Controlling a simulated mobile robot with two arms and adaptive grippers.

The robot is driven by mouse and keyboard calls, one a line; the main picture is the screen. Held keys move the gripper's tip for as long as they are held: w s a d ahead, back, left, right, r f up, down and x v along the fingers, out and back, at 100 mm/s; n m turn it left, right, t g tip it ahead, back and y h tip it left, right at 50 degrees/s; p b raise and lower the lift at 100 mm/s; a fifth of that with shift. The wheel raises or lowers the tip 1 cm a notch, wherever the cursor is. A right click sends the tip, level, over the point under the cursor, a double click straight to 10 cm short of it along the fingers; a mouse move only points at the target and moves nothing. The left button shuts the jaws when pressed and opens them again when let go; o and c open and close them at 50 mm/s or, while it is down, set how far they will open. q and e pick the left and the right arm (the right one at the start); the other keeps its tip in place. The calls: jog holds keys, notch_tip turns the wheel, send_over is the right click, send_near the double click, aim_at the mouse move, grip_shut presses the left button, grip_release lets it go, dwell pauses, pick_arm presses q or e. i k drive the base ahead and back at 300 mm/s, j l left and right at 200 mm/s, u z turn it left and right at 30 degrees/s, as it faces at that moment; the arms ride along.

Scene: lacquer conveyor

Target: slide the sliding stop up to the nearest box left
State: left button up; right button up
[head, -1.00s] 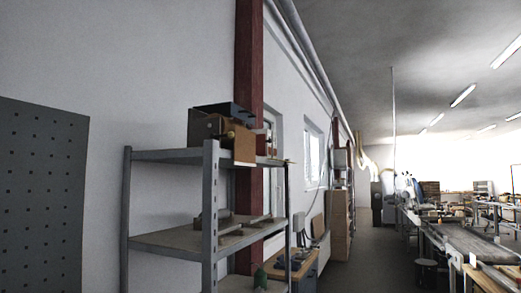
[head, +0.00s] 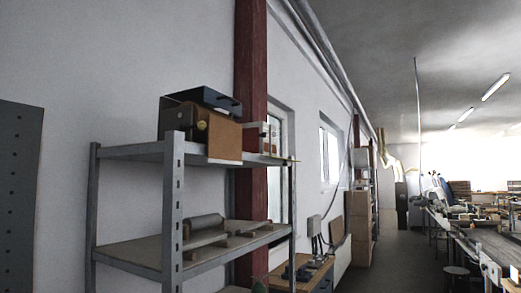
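A long dark conveyor-like bench (head: 490,250) runs along the right side, partly cut off by the picture's edge. I cannot make out the sliding stop on it. Blurred items stand at its far end, too small to tell whether any is the box. Neither of my grippers is in view.
A grey metal shelf (head: 172,215) stands close at the left, with a dark case and brown box (head: 210,132) on top. A low wooden bench (head: 300,272) and stacked cartons (head: 360,225) line the wall behind it. A stool (head: 456,275) stands by the conveyor. The aisle floor (head: 395,270) is clear.

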aim_at(251, 136)
jog(key=i+l, duration=0.15)
jog(key=u, duration=0.25)
jog(key=i+l+u, duration=0.15)
jog(key=l+u, duration=0.15)
jog(key=i+l+u, duration=0.15)
jog(key=l+u, duration=0.2)
jog(key=i+l+u, duration=0.1)
jog(key=l+u, duration=0.2)
jog(key=i+l+u, duration=0.1)
jog(key=l, duration=0.75)
jog(key=i+l, duration=0.15)
jog(key=l, duration=0.7)
jog(key=i+l+u, duration=0.15)
jog(key=l, duration=0.7)
jog(key=i+l+u, duration=0.1)
jog(key=l, duration=0.75)
